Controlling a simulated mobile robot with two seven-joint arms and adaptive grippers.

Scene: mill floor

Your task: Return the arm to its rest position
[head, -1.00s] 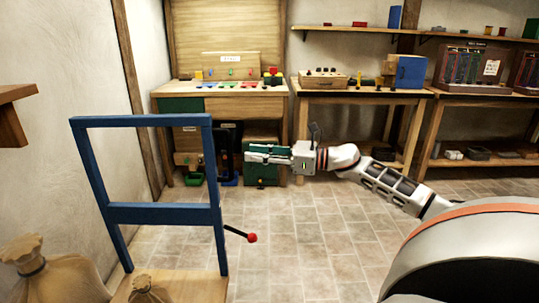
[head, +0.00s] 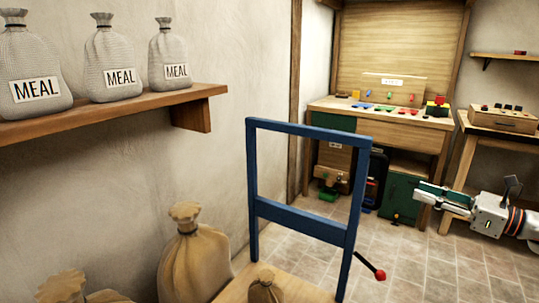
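My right gripper (head: 420,191) is at the right edge of the head view, its arm coming in from the right. It is held out over the floor in front of the workbench, pointing left. Its two green-padded fingers look parted, with nothing between them. My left arm and gripper are not in view.
A blue upright frame (head: 303,215) with a red-knobbed lever (head: 379,275) stands in the foreground, near tan sacks (head: 194,262). A wall shelf (head: 120,112) with meal sacks (head: 119,67) is at left. Behind the gripper is a workbench (head: 400,132). Tiled floor (head: 400,255) lies between.

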